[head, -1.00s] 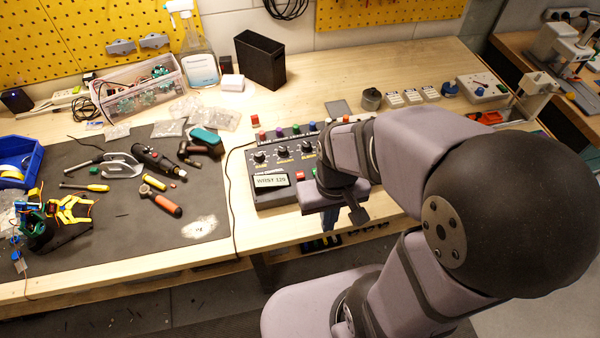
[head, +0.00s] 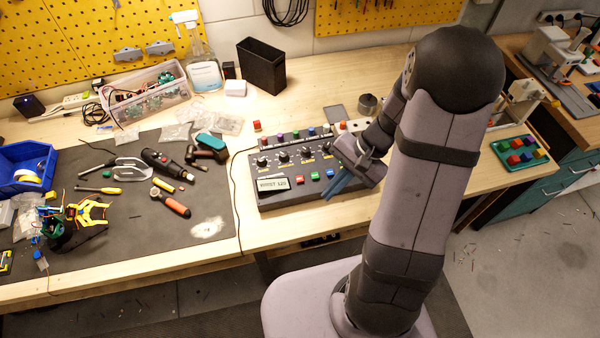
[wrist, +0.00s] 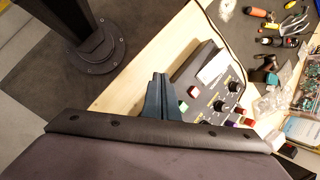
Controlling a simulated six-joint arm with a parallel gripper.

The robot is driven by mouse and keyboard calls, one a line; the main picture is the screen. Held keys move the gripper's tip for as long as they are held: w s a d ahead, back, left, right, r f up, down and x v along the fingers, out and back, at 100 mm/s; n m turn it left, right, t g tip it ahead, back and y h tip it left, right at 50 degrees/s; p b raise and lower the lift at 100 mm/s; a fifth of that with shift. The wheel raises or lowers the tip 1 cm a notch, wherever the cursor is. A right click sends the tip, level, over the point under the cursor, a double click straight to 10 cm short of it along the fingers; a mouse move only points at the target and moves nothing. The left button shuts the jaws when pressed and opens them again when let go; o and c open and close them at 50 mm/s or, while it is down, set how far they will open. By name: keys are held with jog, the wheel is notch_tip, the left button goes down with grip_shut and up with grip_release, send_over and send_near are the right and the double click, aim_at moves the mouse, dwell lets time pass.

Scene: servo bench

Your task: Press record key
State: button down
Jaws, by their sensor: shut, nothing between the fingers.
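The dark control box (head: 262,205) stands on the bench with a pale display (head: 273,184), knobs and coloured keys. Its front row has a red key (head: 300,180), a green key (head: 315,176) and a blue key (head: 329,172). I cannot read which is the record key. My gripper (head: 330,196) is shut and empty, its blue-grey fingers at the box's front right edge, apart from the red key. In the wrist view the fingers (wrist: 158,77) are together beside the box; the red key (wrist: 193,91) and green key (wrist: 184,106) show to their right.
A dark mat with several tools, such as an orange-handled one (head: 172,204), lies left of the box. A cable runs along the box's left side. A black bin (head: 262,68) stands behind. A tray of coloured blocks (head: 522,158) lies to the right. Bare bench shows in front of the box.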

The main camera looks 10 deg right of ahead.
aim_at(300, 179)
jog(key=w+a+r+m+t+y, duration=0.2)
jog(key=w+r, duration=0.4)
jog(key=w, duration=0.3)
jog(key=shift+a+r+t+y, duration=0.45)
jog(key=shift+a+y, duration=0.25)
jog(key=shift+a, duration=0.55)
jog(key=shift+f, duration=0.15)
notch_tip(300, 179, down, 9)
jog(key=b, duration=0.7)
dwell(0.8)
jog(key=shift+f+b, duration=0.3)
jog(key=shift+b, duration=0.2)
